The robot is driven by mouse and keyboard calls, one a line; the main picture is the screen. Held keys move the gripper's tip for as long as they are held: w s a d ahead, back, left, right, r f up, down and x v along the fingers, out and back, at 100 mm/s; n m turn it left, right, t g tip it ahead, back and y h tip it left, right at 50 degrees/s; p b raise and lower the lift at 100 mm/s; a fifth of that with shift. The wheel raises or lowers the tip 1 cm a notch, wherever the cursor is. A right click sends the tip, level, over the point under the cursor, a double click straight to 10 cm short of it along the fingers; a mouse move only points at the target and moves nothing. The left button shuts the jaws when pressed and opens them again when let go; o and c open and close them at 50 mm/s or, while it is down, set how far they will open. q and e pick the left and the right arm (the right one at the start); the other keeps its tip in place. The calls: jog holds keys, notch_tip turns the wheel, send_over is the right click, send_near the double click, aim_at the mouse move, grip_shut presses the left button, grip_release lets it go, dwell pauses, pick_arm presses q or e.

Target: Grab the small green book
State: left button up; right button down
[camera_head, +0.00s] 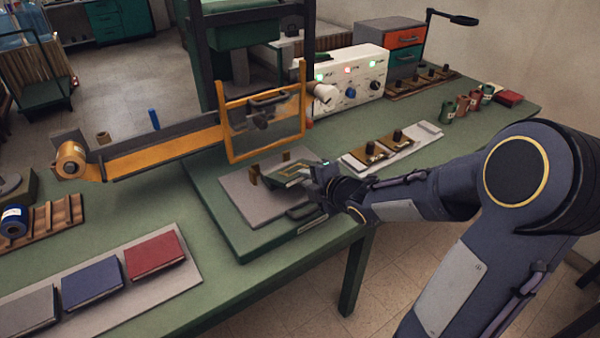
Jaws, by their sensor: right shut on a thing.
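The small green book (290,173) is at the grey plate (245,205) on the green raised board, in the middle of the table. It looks slightly tilted, and I cannot tell whether it still touches the plate. My right gripper (315,177) comes in from the right and is shut on the book's right edge. The fingers are small and partly hidden by the wrist. A small brown block (254,174) stands beside the book on its left. My left gripper is not in view.
A yellow frame (229,133) with a clear panel stands just behind the plate, joined to a long orange trough (160,148). Grey, blue (91,283) and red (154,255) books lie on a tray at the front left. A white control box (350,75) stands behind.

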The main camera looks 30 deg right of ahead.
jog(key=p+v, duration=0.3)
jog(key=v, duration=0.5)
jog(key=shift+s, duration=0.3)
jog(key=shift+d+f, duration=0.1)
